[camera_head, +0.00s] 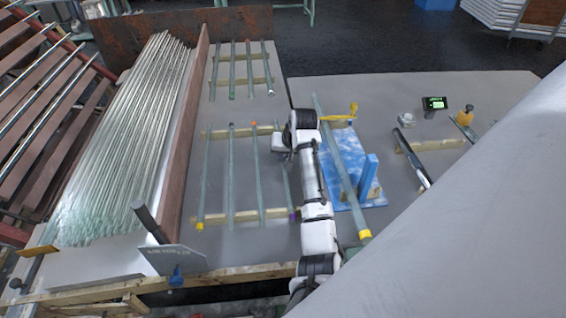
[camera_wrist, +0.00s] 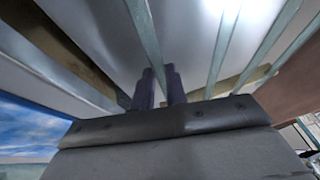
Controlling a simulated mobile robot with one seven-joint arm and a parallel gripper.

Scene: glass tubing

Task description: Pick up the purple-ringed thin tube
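The purple-ringed thin tube (camera_head: 286,190) lies at the right of the near row of tubes, with a purple mark at its near end by the front wooden support. Its far part is hidden behind my arm. My gripper (camera_head: 277,143) is low over the far part of this row. In the wrist view, the two dark fingers (camera_wrist: 159,88) stand a narrow gap apart. A pale glass tube (camera_wrist: 145,38) runs into that gap. I cannot tell whether the fingers touch it, and no ring shows in the wrist view.
Other thin tubes (camera_head: 230,175) lie to the left on wooden supports (camera_head: 215,217). A brown board (camera_head: 190,110) separates them from a large tube bundle (camera_head: 130,130). To the right, a thicker yellow-ended tube (camera_head: 340,165) crosses a blue base (camera_head: 350,155) with an upright block.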

